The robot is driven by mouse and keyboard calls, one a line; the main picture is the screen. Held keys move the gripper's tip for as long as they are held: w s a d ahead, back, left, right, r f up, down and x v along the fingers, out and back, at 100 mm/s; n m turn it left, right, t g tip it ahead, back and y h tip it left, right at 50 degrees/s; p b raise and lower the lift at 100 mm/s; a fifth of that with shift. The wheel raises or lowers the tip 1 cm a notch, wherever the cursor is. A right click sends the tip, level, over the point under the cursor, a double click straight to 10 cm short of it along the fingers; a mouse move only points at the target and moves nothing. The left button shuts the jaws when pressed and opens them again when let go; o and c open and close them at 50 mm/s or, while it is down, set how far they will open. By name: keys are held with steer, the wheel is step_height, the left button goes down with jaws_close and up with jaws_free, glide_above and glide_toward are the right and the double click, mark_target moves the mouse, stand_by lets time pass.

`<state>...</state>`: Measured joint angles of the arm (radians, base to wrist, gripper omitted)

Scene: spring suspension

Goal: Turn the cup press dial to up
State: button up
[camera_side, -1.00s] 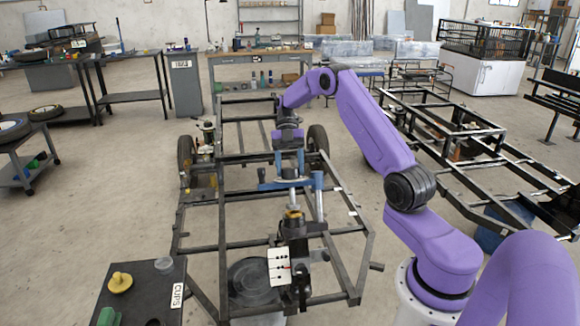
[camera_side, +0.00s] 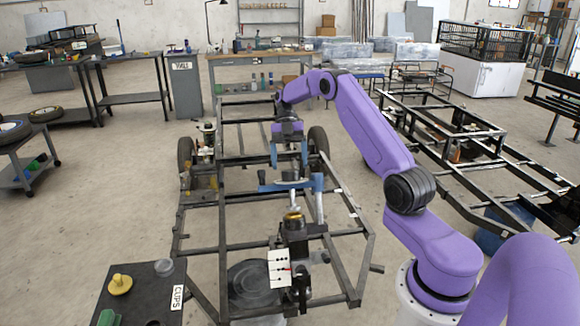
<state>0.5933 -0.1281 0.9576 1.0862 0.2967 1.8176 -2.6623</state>
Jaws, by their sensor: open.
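A white panel (camera_side: 279,274) with dark dots and a small red mark is on the front of the press assembly. It looks like the dial's plate, but it is too small to read the dial's setting. The press (camera_side: 294,224) stands upright on the frame behind the panel, with a blue cross-handle (camera_side: 277,186) at its top. My gripper (camera_side: 289,164) has two blue fingers pointing down, spread apart and empty. It is just above and behind the cross-handle, well away from the panel. I cannot tell whether a finger touches the handle.
The black tube frame (camera_side: 226,194) surrounds the press. A dark table labelled CUPS (camera_side: 146,293) stands at the front left with a yellow knobbed piece (camera_side: 120,284) and a green piece (camera_side: 108,318). Another frame (camera_side: 470,160) lies to the right. Air above the frame's left side is clear.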

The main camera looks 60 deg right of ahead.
step_height(320, 180, up, 7)
stand_by(0.3)
steer(key=shift+d+r, duration=0.1)
steer(key=s+a+r+m+t+h, duration=0.1)
steer(key=s+a+m+h, duration=0.3)
steer(key=a, duration=0.7)
steer(key=s+a+r+m+h, duration=0.15)
steer(key=s+a, duration=0.45)
steer(key=a, duration=0.6)
steer(key=s+a+f+m+t, duration=0.1)
steer(key=s+f+m+t, duration=0.1)
steer(key=s, duration=0.8)
steer(key=s+a+f+m+t, duration=0.1)
steer(key=s+f+m+t, duration=0.1)
steer(key=s, duration=0.9)
steer(key=f+m+h, duration=0.1)
steer(key=m, duration=0.1)
steer(key=shift+m+t, duration=0.35)
steer(key=shift+t, duration=0.05)
